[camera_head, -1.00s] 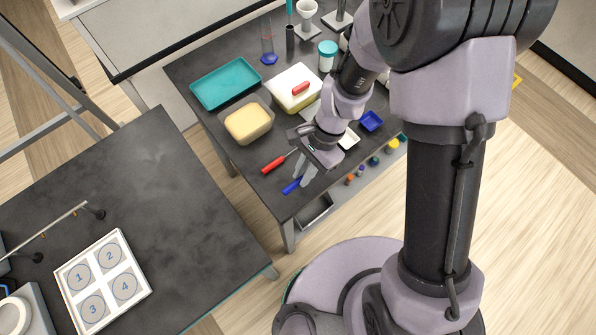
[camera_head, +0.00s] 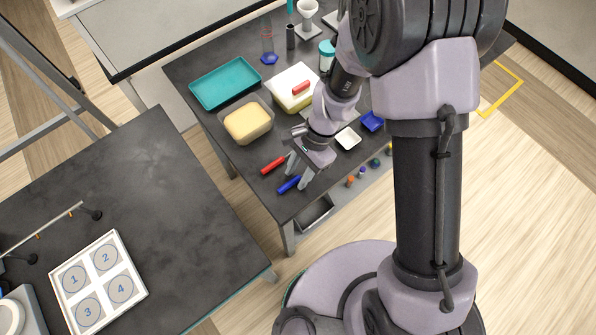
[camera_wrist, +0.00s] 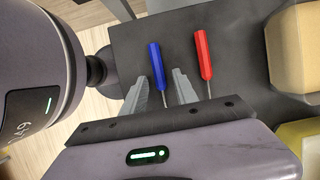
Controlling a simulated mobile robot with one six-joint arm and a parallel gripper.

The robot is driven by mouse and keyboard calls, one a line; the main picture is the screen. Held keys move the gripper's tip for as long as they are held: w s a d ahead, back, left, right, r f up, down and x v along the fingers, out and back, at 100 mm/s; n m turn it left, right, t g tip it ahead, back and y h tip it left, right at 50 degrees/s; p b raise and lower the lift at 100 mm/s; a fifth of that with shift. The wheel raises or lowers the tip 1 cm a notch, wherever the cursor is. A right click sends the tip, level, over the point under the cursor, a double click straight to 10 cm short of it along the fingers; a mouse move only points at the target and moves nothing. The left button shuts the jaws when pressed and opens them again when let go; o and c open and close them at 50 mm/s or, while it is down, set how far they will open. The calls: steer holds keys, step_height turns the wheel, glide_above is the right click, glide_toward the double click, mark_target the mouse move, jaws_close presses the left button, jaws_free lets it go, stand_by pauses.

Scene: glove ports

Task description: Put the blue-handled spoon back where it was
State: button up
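The blue-handled spoon (camera_head: 289,184) lies near the front corner of the dark table. In the wrist view its blue handle (camera_wrist: 156,63) points away and a thin metal shank runs back between my fingers. Its far end is hidden by my gripper body. My gripper (camera_head: 298,171) is low over the table by this handle. In the wrist view my gripper (camera_wrist: 160,80) has its two fingers apart, one on each side of the shank, with gaps showing. A red-handled tool (camera_wrist: 203,55) lies just right of the right finger, roughly parallel.
A tub of yellow material (camera_head: 270,128), a teal tray (camera_head: 225,83) and a white block with a red item (camera_head: 290,72) stand behind. A white dish (camera_head: 348,138) and a blue dish (camera_head: 372,121) are to the right. The dark bench at left holds a numbered panel (camera_head: 145,290).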

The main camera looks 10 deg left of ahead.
steer(key=shift+r+p, duration=0.35)
steer(key=w+d+r+t+p, duration=0.1)
steer(key=d+r, duration=0.2)
steer(key=r, duration=0.4)
steer(key=w+d+r+n+t+p, duration=0.1)
steer(key=d+r, duration=0.1)
steer(key=r, duration=0.6)
steer(key=w+d+r+t+p, duration=0.1)
steer(key=w+d+r, duration=0.15)
steer(key=r, duration=0.45)
steer(key=s+d+r+n+t, duration=0.2)
steer(key=s+d+r+t, duration=0.4)
steer(key=s+d+r, duration=0.3)
step_height(320, 180, up, 3)
steer(key=shift+s+d+f+n+h, duration=0.2)
steer(key=shift+s+n+h, duration=0.15)
steer(key=shift+s, duration=0.6)
